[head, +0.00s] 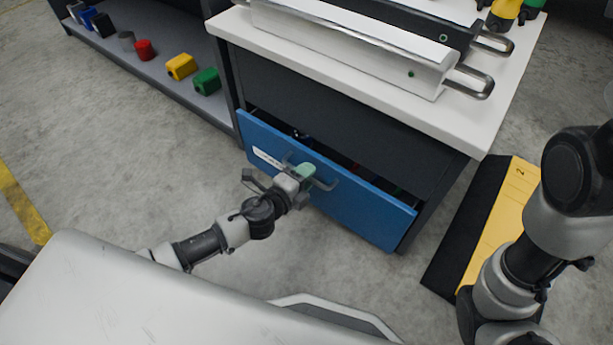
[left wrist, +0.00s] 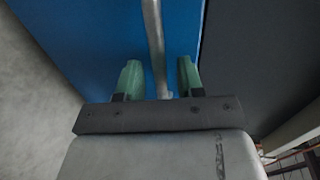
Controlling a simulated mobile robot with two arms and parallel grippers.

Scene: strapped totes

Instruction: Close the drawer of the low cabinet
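The low cabinet (head: 350,125) has a blue drawer (head: 362,207), which stands partly open, with a dark gap above its front. A grey bar handle (head: 326,185) sits on the drawer front. My left gripper (head: 306,172) is at this handle, its green fingertips close to the blue front. In the left wrist view, the handle bar (left wrist: 154,40) runs between the two green fingers of my left gripper (left wrist: 159,76), with gaps showing on both sides. My right gripper is out of view; only my right arm shows.
A white top (head: 455,125) on the cabinet holds long light and dark cases with metal handles. A grey shelf (head: 160,77) at the left holds several coloured blocks. A black and yellow board (head: 510,205) lies on the floor right of the cabinet. Small items show inside the drawer.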

